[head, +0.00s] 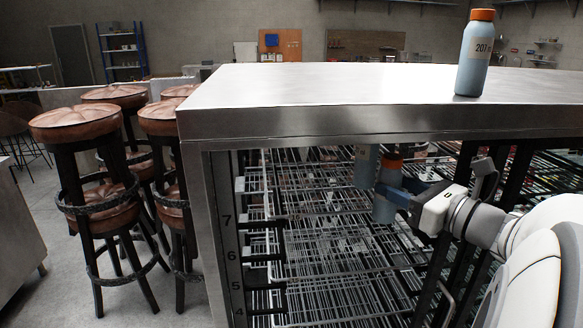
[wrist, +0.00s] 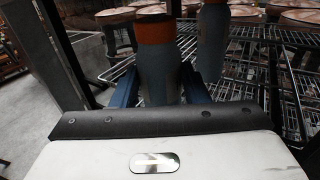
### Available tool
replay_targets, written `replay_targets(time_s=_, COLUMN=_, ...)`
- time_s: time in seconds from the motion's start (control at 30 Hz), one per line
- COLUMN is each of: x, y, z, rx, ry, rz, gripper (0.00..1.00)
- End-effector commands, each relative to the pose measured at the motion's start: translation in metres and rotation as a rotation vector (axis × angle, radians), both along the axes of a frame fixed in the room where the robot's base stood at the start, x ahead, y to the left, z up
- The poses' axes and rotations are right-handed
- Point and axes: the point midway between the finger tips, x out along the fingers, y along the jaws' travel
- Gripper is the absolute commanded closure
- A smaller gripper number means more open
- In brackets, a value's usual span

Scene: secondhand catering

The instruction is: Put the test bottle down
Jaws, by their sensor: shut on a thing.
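The test bottle (head: 385,207), blue-grey with an orange cap, is inside the open rack cabinet under the counter. My gripper (head: 392,192) is shut on it and holds it upright. In the wrist view the bottle (wrist: 158,75) stands between the blue fingers of my gripper (wrist: 158,92). Its lower part is hidden there by the gripper body, so I cannot tell whether its base touches a shelf. A second blue-grey bottle (head: 365,167) is beyond it, partly hidden by the counter edge; it also shows in the wrist view (wrist: 212,45), right of the held one.
Another bottle (head: 474,55) with an orange cap and a label stands on the steel counter top (head: 310,84). Wire shelves (head: 325,240) fill the cabinet, with a numbered upright (head: 229,250) at left. The counter edge is above my arm. Stools (head: 85,125) stand left.

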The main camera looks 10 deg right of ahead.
Motion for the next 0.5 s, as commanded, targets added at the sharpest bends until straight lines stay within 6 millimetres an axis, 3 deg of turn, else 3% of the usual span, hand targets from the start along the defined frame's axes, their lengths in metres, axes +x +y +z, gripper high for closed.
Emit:
replay_targets(time_s=0.27, x=0.004, y=0.003, z=0.001, rx=0.001, ry=-0.001, rz=0.004, gripper=0.91)
replay_targets(time_s=0.5, x=0.041, y=0.027, z=0.002, rx=0.002, ry=0.001, rz=0.010, gripper=0.91)
